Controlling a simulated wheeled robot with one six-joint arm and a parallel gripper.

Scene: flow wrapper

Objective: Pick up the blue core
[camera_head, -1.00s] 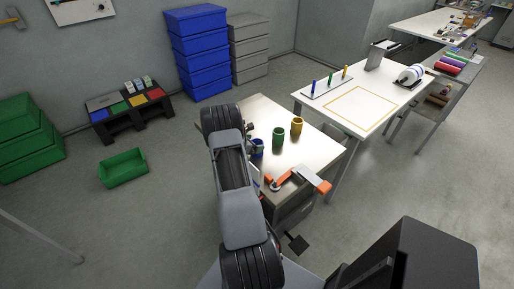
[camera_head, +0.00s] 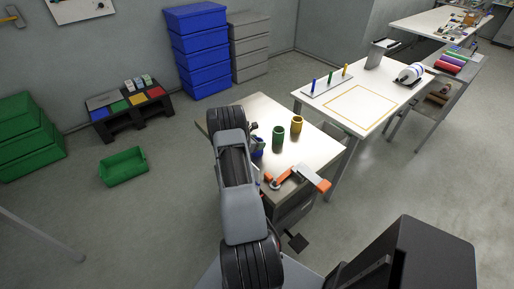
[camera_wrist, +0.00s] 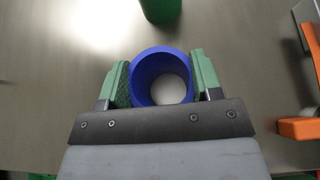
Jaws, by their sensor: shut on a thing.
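The blue core (camera_wrist: 158,55) is a hollow cylinder seen from above in the wrist view, with its open end toward the camera. My gripper (camera_wrist: 160,82) has its green-padded fingers on the left and right sides of the core and is shut on it. In the head view the blue core (camera_head: 259,153) is mostly hidden by my arm and shows as a small blue patch near the table's left side. I cannot tell whether it touches the tabletop.
A green core (camera_head: 278,136) and a yellow core (camera_head: 297,124) stand on the table (camera_head: 318,150) close by. An orange and grey tool (camera_head: 311,176) lies at its front edge. A white table (camera_head: 391,120) with coloured pegs (camera_head: 330,79) stands behind to the right.

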